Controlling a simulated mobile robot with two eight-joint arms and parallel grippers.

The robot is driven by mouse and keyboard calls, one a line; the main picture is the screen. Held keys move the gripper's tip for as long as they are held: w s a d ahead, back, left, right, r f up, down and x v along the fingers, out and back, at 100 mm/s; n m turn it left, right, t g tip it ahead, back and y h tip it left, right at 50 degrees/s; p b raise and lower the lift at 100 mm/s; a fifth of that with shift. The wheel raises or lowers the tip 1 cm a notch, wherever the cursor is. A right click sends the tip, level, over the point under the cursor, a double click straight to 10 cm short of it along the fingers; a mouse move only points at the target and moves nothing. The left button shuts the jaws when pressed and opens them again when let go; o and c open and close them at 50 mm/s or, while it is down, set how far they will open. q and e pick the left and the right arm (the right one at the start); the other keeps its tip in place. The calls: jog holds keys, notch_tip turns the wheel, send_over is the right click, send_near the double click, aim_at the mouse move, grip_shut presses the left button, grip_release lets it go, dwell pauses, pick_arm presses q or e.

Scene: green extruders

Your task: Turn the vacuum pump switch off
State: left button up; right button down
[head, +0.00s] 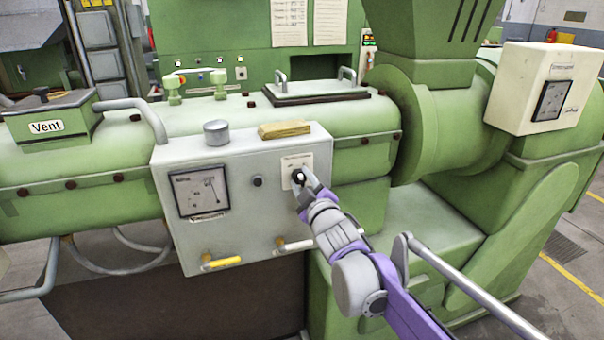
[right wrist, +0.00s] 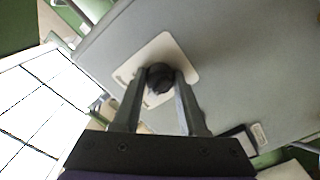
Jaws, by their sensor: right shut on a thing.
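The switch is a round black knob (right wrist: 160,78) on a pale label plate (right wrist: 178,47) on the face of a grey control box (head: 240,239). In the head view the plate (head: 288,165) is at the box's upper right, and my right gripper (head: 299,178) covers most of the knob. In the right wrist view, my right gripper (right wrist: 161,88) has one finger on each side of the knob and is shut on it. The knob's pointer direction and the plate's markings cannot be read. My left gripper is not in view.
The box also carries a gauge (head: 201,190), a small black button (head: 257,181), a yellow-handled valve (head: 222,262) and a white-handled valve (head: 295,246). A wooden block (head: 284,130) and grey cap (head: 216,132) sit on top. A metal rail (head: 470,290) runs near my right arm.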

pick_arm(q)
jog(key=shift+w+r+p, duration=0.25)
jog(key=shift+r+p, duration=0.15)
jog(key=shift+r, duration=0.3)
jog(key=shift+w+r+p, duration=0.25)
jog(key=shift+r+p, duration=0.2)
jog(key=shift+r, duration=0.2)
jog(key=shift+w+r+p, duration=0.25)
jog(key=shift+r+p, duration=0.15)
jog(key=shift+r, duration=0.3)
pick_arm(e)
jog(key=shift+r+n, duration=0.1)
jog(key=shift+n, duration=2.2)
jog(key=shift+c, duration=2.2)
grip_release()
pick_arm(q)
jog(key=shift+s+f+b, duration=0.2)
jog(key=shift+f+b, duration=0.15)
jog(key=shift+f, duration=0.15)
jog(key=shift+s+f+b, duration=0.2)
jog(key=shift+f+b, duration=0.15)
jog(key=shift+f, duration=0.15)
pick_arm(e)
jog(key=v, duration=1.1)
jog(key=shift+w, duration=0.1)
